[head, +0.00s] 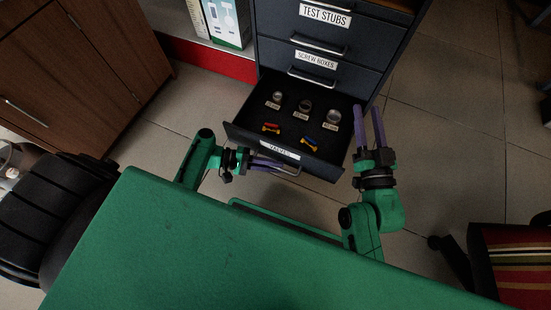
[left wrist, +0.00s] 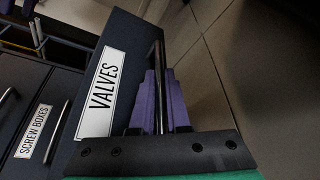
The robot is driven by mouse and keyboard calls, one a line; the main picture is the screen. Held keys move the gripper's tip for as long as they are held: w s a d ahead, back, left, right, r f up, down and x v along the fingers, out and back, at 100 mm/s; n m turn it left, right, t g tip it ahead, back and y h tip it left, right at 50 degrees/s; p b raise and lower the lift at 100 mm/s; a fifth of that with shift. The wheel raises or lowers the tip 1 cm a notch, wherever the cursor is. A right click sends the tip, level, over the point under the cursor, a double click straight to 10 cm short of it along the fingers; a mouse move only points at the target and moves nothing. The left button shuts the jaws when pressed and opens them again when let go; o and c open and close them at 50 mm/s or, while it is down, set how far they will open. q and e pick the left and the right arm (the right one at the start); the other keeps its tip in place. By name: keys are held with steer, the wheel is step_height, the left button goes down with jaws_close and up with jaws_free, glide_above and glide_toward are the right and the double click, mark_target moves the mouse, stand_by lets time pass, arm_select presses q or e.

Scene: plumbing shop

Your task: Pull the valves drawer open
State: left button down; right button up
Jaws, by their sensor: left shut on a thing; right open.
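The valves drawer (head: 240,133) is a dark drawer standing well out from its cabinet in the head view, with its inside showing. Its label reads VALVES, also in the left wrist view (left wrist: 102,80). My left gripper (head: 285,167) is at the drawer's front, its purple fingers shut on the bar handle (head: 292,174). The left wrist view shows the handle bar (left wrist: 158,70) between the two fingers (left wrist: 160,100). My right gripper (head: 368,108) is open and empty, just right of the drawer, fingers pointing toward the cabinet.
Inside the drawer lie several small fittings, among them a red-handled valve (head: 271,127) and a blue-handled valve (head: 309,143). The screw boxes drawer (head: 315,62) and test stubs drawer (head: 325,18) above are shut. A striped chair (head: 520,265) stands at right.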

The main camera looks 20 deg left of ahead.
arm_select(q)
steer(key=shift+s+a+p, duration=0.1)
steer(key=shift+s+p, duration=0.2)
steer(key=shift+s, duration=0.4)
arm_select(e)
steer(key=s+f+g, duration=0.2)
steer(key=s+f, duration=0.2)
steer(key=f, duration=0.4)
steer(key=shift+a+f+g+h, duration=0.3)
steer(key=shift+f+g, duration=0.05)
steer(key=shift+g, duration=0.05)
arm_select(q)
steer(key=c, duration=0.9)
jaws_free()
steer(key=shift+a, duration=0.1)
